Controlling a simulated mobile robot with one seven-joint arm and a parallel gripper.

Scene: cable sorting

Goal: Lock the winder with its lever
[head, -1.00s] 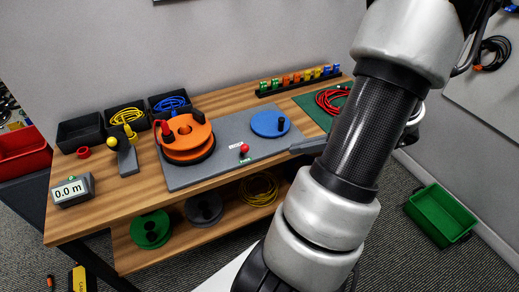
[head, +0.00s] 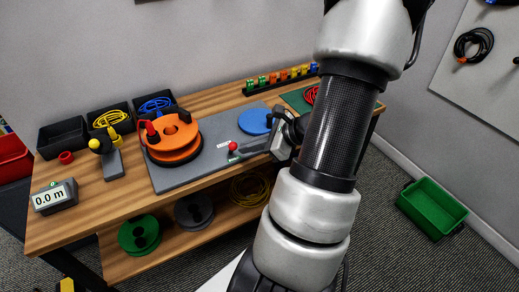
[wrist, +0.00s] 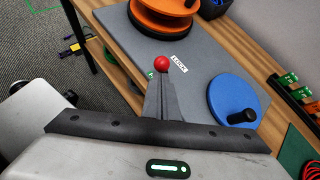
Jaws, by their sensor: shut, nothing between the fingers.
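The winder is an orange reel (head: 176,132) on a grey base plate (head: 172,180); the reel also shows at the top of the wrist view (wrist: 165,18). The lever shows as a red ball knob (head: 233,146) near the plate's front edge, beside a white LOCK label (wrist: 180,57). The knob also shows in the wrist view (wrist: 163,64), just beyond my fingertips. My gripper (wrist: 161,78) is shut and empty, its fingers pointing at the knob. I cannot tell whether they touch it. The lever's arm is mostly hidden.
A blue disc (wrist: 237,99) with a black handle lies on the plate, right of my fingers. Black bins (head: 62,138) with cables, a yellow-knobbed stand (head: 106,155) and a 0.0 m display (head: 53,196) are at the left. A connector rack (head: 282,79) stands behind.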

